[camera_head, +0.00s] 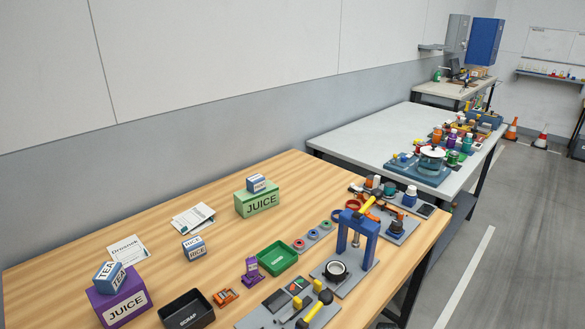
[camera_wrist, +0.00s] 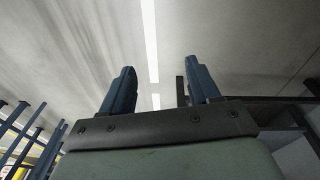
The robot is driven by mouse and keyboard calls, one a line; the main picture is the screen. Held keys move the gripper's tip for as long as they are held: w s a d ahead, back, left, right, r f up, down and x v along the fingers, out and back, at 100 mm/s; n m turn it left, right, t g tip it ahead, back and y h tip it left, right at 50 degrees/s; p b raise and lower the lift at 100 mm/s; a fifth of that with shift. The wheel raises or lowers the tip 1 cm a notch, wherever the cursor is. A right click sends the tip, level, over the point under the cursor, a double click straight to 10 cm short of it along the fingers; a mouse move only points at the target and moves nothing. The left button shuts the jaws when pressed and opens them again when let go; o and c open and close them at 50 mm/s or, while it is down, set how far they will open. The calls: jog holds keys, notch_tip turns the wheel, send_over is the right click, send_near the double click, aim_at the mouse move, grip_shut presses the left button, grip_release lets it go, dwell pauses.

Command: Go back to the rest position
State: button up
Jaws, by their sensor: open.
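My gripper (camera_wrist: 160,90) shows in the wrist view, with its two dark blue fingers apart and nothing between them. Behind the fingers the wrist view shows a pale ceiling with a bright light strip. My gripper and arm do not show in the head view. The wooden table (camera_head: 330,178) fills the lower part of the head view, and no arm is over it there.
The table holds a purple juice box (camera_head: 122,304) with a tea box on it, a green juice box (camera_head: 258,204), a black scrap tray (camera_head: 186,308), a green tray (camera_head: 277,258) and a blue press (camera_head: 357,240). A white table (camera_head: 350,140) stands behind. Blue bars (camera_wrist: 22,135) show in the wrist view.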

jog(key=s+a+f+n+g, duration=0.1)
jog(key=s+a, duration=0.3)
jog(key=s, duration=0.5)
jog(key=s+a+f+n+g+y, duration=0.1)
jog(key=s+a+n+g, duration=0.2)
jog(key=s, duration=0.7)
jog(key=s+a+f+n+g, duration=0.1)
jog(key=s+a+n+g, duration=0.1)
jog(key=s+a, duration=0.5)
jog(key=s+g, duration=0.1)
jog(key=s, duration=0.2)
jog(key=shift+s+f+n, duration=0.15)
jog(key=shift+f+n, duration=0.15)
jog(key=shift+n, duration=0.1)
jog(key=shift+a, duration=0.1)
